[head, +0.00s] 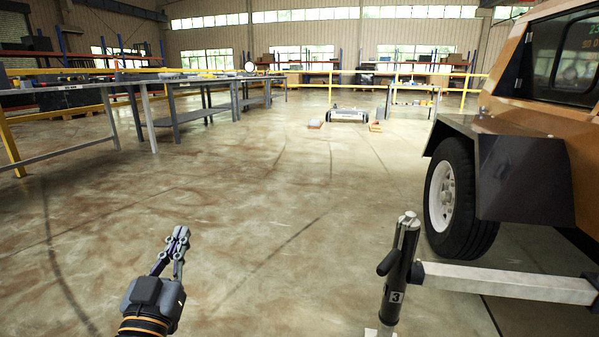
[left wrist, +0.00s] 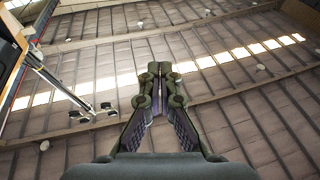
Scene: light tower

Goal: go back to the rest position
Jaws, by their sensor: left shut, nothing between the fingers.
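My left gripper (head: 180,234) is over the floor at the lower left of the head view, fingers pointing up and away. Its fingers are together with nothing between them. The left wrist view shows the same closed fingers (left wrist: 160,70) against the roof. The light tower (head: 535,150), a tan-orange body with a dark fender and a black wheel (head: 455,195), stands at the right. The gripper is well apart from it. My right gripper is not in view.
A dark jack (head: 398,270) marked 3 stands upright at the lower right, beside a pale outrigger bar (head: 505,283). Grey workbenches (head: 190,80) and a yellow railing are at the left. A low cart (head: 348,115) stands far ahead. The middle floor is clear.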

